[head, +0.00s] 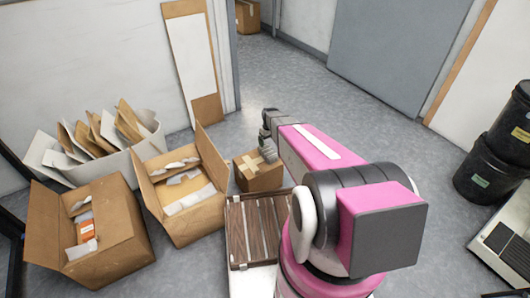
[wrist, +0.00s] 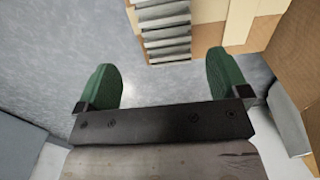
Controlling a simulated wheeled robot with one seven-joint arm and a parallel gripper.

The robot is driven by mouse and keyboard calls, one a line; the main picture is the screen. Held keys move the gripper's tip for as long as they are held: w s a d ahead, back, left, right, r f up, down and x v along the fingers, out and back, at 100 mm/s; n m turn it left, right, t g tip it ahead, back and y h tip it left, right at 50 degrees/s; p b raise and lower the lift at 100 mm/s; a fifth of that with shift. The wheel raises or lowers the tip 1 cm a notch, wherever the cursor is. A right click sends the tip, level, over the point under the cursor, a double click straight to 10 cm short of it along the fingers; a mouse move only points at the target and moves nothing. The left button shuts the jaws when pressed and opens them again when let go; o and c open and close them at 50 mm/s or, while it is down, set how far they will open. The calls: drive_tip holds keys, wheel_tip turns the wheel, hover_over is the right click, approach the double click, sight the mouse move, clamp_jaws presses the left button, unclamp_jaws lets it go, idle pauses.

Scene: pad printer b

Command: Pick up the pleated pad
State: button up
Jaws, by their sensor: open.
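The pleated pad (wrist: 165,28) is a light grey block with several parallel ridges, at the top middle of the wrist view. It lies against or over a tan cardboard surface, and its upper end is cut off by the frame. My gripper (wrist: 164,75) is open, with its two green fingers apart and nothing between them. The pad shows beyond the fingertips, between their lines, and looks apart from them. In the head view my arm reaches to a small taped cardboard box (head: 259,178); the pad and fingers cannot be told apart clearly there.
Two open cardboard boxes (head: 122,243) (head: 203,218) stand left of the small box. A white bin (head: 147,160) of envelopes is behind them. A brown slatted tray (head: 237,238) lies in front. Black drums (head: 485,172) stand at right. Grey floor is clear beyond.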

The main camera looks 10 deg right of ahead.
sight(268, 151)
wheel_tip(268, 151, down, 5)
drive_tip(key=shift+r, duration=0.15)
drive_tip(key=shift+s+a+f, duration=0.1)
drive_tip(key=shift+a+f, duration=0.1)
drive_tip(key=shift+f, duration=1.15)
drive_tip(key=shift+a+f, duration=0.15)
drive_tip(key=shift+f, duration=1.2)
drive_tip(key=c, duration=1)
